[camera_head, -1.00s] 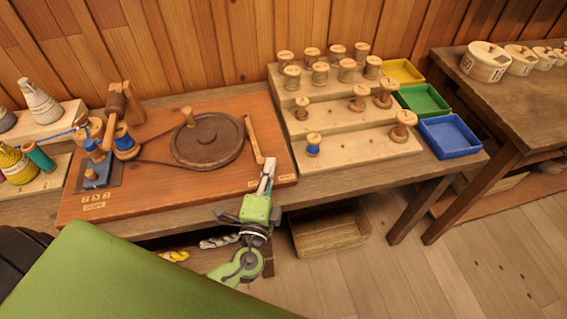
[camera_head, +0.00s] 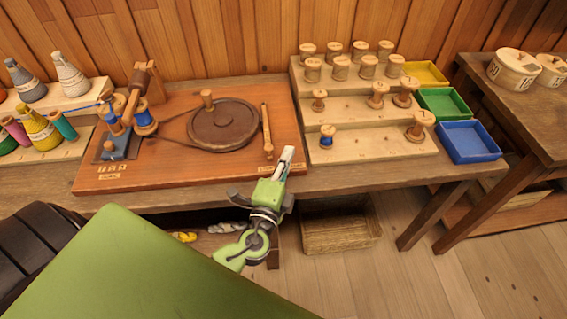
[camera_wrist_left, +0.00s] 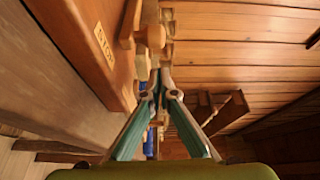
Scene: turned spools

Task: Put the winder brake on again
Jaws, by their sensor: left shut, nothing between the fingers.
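The winder sits on a reddish board (camera_head: 200,171). Its dark round wheel (camera_head: 223,128) has an upright peg, and a belt runs left to a spindle holding a blue-wound spool (camera_head: 144,122). The brake, a thin wooden lever (camera_head: 266,128), lies right of the wheel, close to its rim; I cannot tell whether they touch. In the left wrist view a wooden knob (camera_wrist_left: 152,37) stands near a STOP label (camera_wrist_left: 103,42). My left gripper (camera_head: 287,154) is shut and empty over the board's front right corner, right of the lever's near end. My right gripper is out of view.
A stepped rack (camera_head: 380,148) of wooden spools stands right of the board, with yellow, green and blue trays (camera_head: 468,142) beyond. Thread cones (camera_head: 70,75) stand at the left. A basket (camera_head: 338,228) is under the table. Another table (camera_head: 530,110) is at the right.

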